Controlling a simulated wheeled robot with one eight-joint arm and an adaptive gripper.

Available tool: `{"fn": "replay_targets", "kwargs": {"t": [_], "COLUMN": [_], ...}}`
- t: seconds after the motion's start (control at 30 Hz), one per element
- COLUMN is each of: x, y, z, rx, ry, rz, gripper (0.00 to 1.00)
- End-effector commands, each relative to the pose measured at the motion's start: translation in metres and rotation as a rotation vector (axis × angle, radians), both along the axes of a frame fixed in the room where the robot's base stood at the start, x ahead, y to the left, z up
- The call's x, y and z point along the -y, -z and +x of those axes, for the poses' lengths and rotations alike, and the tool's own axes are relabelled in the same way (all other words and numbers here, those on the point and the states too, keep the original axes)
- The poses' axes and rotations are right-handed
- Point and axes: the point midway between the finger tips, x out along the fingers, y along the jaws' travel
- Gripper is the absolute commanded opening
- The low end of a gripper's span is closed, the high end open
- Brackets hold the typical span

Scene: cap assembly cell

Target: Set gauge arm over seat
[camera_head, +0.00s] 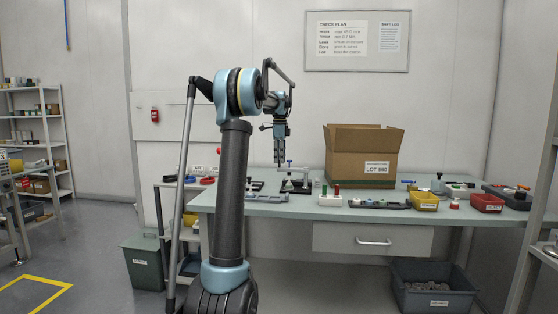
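My gripper (280,160) hangs fingers down over the left half of the green workbench (345,213). Its fingers look close together, but at this size I cannot tell whether they are open or shut. Just below the fingertips stands a small fixture with a thin upright post (289,170) and a dark base (297,188). It looks like the gauge, but its arm and the seat are too small to tell apart. I cannot tell whether the gripper touches the fixture.
An open cardboard box marked LOT 560 (361,157) stands behind, right of the gripper. A white block with red and green buttons (330,197) is at the front. Yellow (424,203) and red (487,204) bins sit at the right. A grey floor bin (433,290) is below.

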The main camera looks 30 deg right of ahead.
Motion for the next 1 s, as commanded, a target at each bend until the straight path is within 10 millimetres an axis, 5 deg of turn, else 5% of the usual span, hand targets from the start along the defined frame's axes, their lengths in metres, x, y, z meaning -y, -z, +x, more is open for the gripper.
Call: {"fn": "replay_targets", "kwargs": {"t": [0.07,0.53,1.0], "x": [0.001,0.000,0.000], "y": [0.000,-0.008,-0.088], "z": [0.000,0.000,0.001], "rx": [0.000,0.000,-0.001], "ry": [0.000,-0.001,-0.001], "rz": [-0.001,0.001,0.001], "gripper": [0.38,0.38,0.38]}}
